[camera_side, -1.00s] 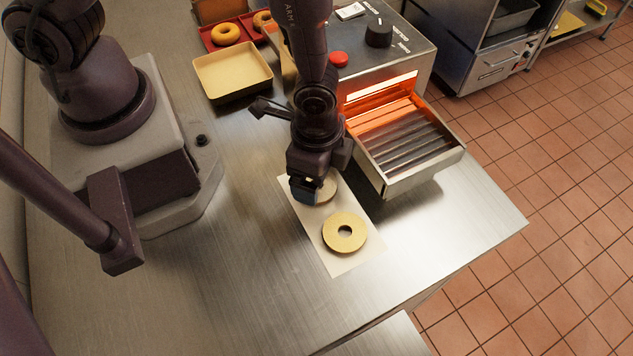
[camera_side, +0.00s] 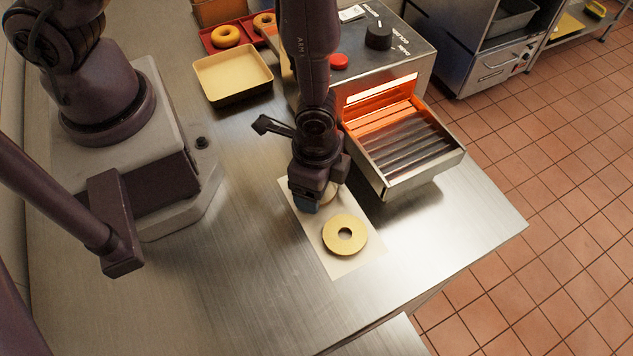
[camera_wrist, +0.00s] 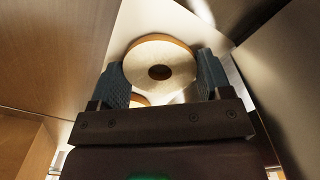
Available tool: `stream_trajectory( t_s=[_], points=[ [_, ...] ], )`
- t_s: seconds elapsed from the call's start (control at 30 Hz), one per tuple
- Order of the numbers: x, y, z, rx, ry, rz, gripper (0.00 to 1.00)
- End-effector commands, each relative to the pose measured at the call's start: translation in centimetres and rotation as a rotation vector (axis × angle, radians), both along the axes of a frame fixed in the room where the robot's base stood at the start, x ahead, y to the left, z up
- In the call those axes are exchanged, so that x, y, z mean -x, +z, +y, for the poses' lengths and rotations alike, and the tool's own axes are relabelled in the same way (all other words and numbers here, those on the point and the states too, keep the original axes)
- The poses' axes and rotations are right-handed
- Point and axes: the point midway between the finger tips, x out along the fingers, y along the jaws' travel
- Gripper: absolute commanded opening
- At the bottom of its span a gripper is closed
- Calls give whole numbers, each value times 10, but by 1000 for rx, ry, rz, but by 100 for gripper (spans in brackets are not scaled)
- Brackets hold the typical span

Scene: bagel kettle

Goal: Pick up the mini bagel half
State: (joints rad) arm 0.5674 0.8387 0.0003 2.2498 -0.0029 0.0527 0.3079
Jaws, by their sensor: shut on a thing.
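My gripper (camera_side: 308,202) is over the upper part of a white paper sheet (camera_side: 347,266) and is shut on a mini bagel half (camera_wrist: 183,62). In the wrist view the half's pale ring, with a brown edge and a dark centre hole, sits between the two blue fingers of the gripper (camera_wrist: 162,78). In the side view most of this held half (camera_side: 329,195) is hidden behind the gripper. I cannot tell whether it is clear of the paper. A second bagel half (camera_side: 345,222) lies flat on the paper just below and right of the gripper.
A toaster (camera_side: 420,62) with an open slatted drawer (camera_side: 425,178) stands close to the right of my gripper. An empty yellow tray (camera_side: 233,75) and a red tray (camera_side: 210,43) with whole bagels (camera_side: 226,36) sit behind. The steel counter (camera_side: 240,280) is clear in front.

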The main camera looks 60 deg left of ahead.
Motion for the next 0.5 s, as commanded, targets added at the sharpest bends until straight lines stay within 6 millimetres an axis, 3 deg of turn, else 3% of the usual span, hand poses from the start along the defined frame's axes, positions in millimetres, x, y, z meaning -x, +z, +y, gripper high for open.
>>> stream_trajectory(
  t_s=[0.27, 0.5],
  points=[
    [-1, 14, -1, 2, 0, -3, 50],
    [-1, 55, -1, 4, -1, -6, 50]
  ],
)
